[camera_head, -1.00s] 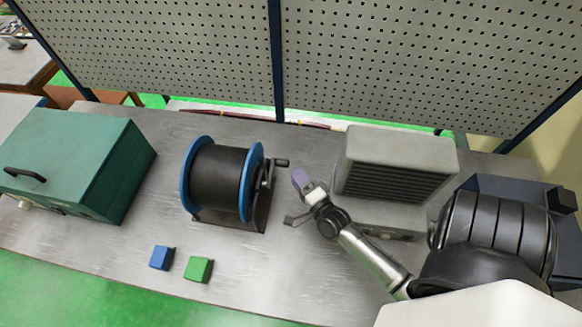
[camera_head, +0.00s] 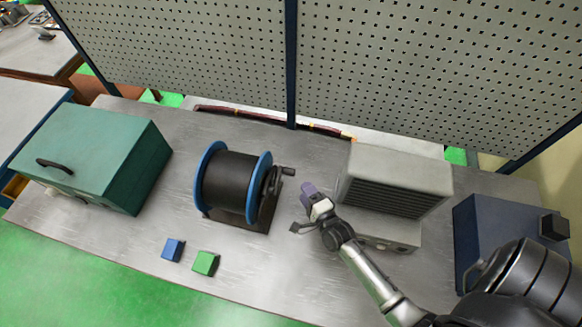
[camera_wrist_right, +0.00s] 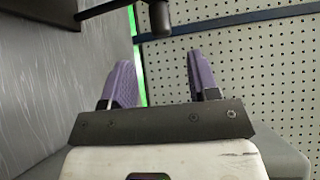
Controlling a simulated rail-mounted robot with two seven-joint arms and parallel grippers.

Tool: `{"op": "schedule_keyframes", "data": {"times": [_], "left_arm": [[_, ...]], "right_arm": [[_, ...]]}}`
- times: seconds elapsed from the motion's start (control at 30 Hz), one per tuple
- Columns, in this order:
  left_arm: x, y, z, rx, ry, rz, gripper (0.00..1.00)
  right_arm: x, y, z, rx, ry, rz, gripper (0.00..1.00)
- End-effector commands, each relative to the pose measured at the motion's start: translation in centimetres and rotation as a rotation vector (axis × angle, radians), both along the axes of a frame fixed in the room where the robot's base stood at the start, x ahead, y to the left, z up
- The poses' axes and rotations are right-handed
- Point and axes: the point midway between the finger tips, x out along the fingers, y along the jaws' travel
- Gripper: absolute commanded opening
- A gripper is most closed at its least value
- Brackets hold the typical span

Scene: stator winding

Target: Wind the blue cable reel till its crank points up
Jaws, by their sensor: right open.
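The cable reel has a black drum (camera_head: 230,182) between blue flanges (camera_head: 209,166) and stands on a dark base on the bench. Its dark crank (camera_head: 284,170) is on the right side, with the handle sticking out to the right. The crank arm runs up or away from the hub; I cannot tell which exactly. My right gripper (camera_head: 307,188) is just right of the crank handle, apart from it. In the wrist view its two purple fingers (camera_wrist_right: 162,82) are spread and empty, and the handle end (camera_wrist_right: 160,18) shows beyond them. My left gripper is out of view.
A grey vented box (camera_head: 398,178) stands close right of my right gripper. A teal case (camera_head: 95,155) is at the left. A blue cube (camera_head: 173,250) and a green cube (camera_head: 206,263) lie in front of the reel. A perforated panel (camera_head: 420,70) stands behind the bench.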

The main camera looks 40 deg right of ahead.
Motion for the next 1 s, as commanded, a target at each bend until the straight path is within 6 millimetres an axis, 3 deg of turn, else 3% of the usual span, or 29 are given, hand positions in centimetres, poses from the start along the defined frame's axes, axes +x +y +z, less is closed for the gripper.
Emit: {"op": "schedule_keyframes", "data": {"times": [0.2, 0.5, 0.73, 1.0], "left_arm": [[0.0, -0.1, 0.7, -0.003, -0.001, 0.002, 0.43], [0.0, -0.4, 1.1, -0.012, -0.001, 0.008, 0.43], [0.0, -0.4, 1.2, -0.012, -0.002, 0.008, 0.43], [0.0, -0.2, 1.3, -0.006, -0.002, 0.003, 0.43]], "right_arm": [[4.3, -0.8, -0.1, -0.002, -0.003, 0.000, 0.55], [8.8, -1.7, -0.5, -0.002, -0.002, 0.000, 0.55], [10.5, -2.0, -0.7, -0.001, -0.001, 0.000, 0.55], [10.8, -2.0, -0.8, -0.001, 0.000, 0.000, 0.55]]}}
